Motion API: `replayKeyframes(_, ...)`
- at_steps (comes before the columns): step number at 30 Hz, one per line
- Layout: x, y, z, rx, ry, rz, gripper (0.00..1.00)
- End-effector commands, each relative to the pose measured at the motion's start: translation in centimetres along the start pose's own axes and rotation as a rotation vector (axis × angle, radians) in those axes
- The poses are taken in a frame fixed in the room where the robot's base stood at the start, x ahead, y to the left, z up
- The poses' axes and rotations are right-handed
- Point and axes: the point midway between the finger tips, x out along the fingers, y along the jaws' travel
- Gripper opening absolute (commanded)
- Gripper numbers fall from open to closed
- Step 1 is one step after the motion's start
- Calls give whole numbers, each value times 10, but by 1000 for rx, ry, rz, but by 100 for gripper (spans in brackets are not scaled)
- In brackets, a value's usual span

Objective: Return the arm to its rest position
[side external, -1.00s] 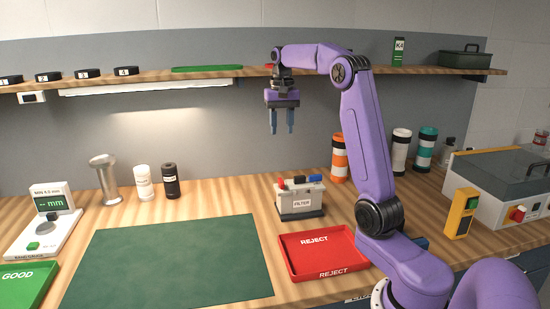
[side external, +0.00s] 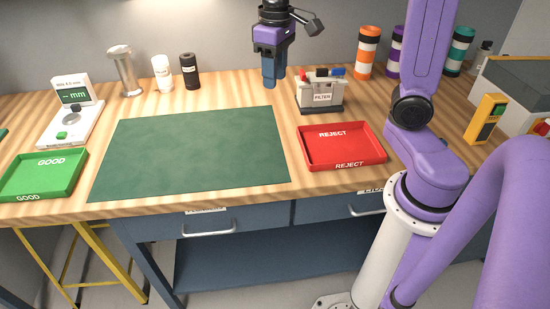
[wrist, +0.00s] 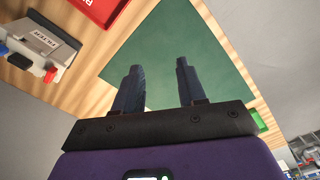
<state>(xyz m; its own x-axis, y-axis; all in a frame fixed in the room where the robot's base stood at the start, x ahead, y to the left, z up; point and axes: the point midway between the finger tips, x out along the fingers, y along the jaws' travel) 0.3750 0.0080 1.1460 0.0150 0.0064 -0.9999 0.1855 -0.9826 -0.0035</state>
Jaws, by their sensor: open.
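My gripper (side external: 269,82) hangs pointing down in the side external view, left of the filter box (side external: 321,92) and behind the far edge of the green mat. In the wrist view its two blue fingers (wrist: 160,85) stand apart with nothing between them. My purple arm rises at the right; its upper part is cut off by the top edge of the side view.
The green mat (side external: 190,150) is bare. The red REJECT tray (side external: 340,147) and green GOOD tray (side external: 42,175) look empty. A yellow switch box (side external: 485,118) stands right.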

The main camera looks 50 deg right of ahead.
Motion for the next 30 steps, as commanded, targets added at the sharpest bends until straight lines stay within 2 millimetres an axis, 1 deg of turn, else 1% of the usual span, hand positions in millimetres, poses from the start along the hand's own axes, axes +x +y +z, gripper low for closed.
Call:
replayKeyframes(1, 5, -14, 14, -72, 0, -1, 40)
replayKeyframes(3, 11, -31, 32, -162, 1, -2, 40)
replayKeyframes(5, 17, -43, 48, -242, 1, -4, 40)
replayKeyframes(8, 27, -60, 76, -371, 4, -7, 40)
replayKeyframes(9, 31, -66, 88, -424, 4, -7, 40)
replayKeyframes(13, 44, -79, 127, -593, 6, -11, 40)
replayKeyframes(15, 51, -83, 147, -677, 8, -13, 40)
replayKeyframes(18, 60, -85, 171, -781, 9, -15, 40)
replayKeyframes(21, 66, -85, 188, -854, 11, -18, 40)
replayKeyframes(24, 70, -84, 197, -896, 11, -19, 40)
replayKeyframes(30, 72, -84, 201, -914, 12, -19, 40)
